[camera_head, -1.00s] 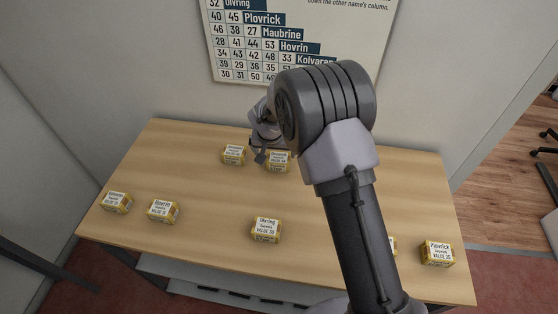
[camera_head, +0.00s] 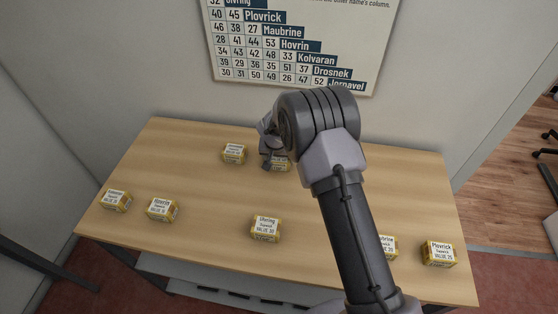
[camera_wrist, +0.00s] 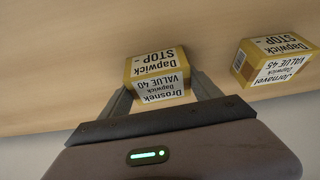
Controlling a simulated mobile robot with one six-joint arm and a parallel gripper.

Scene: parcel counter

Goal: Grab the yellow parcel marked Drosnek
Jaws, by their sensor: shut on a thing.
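The yellow parcel marked Drosnek (camera_wrist: 160,78) sits between the two fingers of my gripper (camera_wrist: 168,92) in the wrist view. Its labels read "Drosnek Dapwick VALUE 40" and "Dapwick STOP". My gripper is shut on it. In the head view my gripper (camera_head: 270,158) is at the back of the table, and the Drosnek parcel (camera_head: 281,165) shows partly behind it. Whether the parcel touches the table or is lifted I cannot tell.
A parcel marked Jornavel (camera_wrist: 275,62) stands close beside, also seen in the head view (camera_head: 234,153). Parcels marked Hovrin (camera_head: 162,210), Ulvring (camera_head: 266,229) and Plovrick (camera_head: 438,253) stand nearer the wooden table's (camera_head: 205,185) front. A number chart (camera_head: 295,50) hangs behind.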

